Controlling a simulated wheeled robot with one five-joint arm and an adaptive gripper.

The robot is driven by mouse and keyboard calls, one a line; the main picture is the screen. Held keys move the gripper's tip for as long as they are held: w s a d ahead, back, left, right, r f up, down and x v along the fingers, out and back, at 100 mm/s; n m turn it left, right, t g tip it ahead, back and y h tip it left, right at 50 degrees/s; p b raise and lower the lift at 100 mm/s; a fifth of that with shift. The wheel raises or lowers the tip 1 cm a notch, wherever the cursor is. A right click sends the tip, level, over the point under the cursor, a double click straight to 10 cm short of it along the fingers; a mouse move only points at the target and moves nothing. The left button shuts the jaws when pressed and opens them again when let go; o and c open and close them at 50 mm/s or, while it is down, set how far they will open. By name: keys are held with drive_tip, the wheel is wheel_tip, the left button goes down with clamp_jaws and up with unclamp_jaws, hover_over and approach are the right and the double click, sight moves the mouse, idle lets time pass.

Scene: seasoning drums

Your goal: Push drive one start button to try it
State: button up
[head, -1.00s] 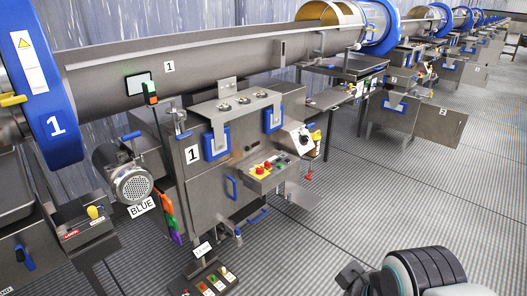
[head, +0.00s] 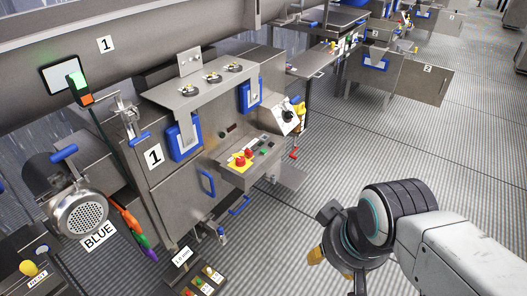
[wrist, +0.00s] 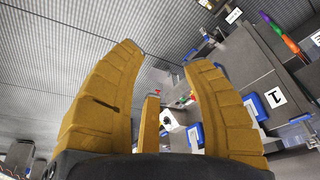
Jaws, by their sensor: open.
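The machine marked 1 (head: 155,190) stands left of centre in the head view. Its control box (head: 238,178) juts from the front and carries two red buttons on yellow plates (head: 242,158) and small green buttons (head: 264,152) to their right. Labels on the buttons are too small to read. My gripper (head: 316,256) is right of and below the box in the head view, clearly apart from it. In the wrist view its yellow fingers (wrist: 165,60) are spread with nothing between them. The machine's 1 sign (wrist: 275,97) shows at the right there.
A motor (head: 80,212) with a BLUE sign and a low button panel (head: 195,280) stand at the front left. A grey box with a black knob (head: 287,115) is right of the control box. Machine 2 (head: 410,75) stands farther back. The ribbed floor (head: 350,150) at the right is open.

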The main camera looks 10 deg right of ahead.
clamp_jaws()
idle(0.3)
drive_tip(key=c, duration=0.8)
unclamp_jaws()
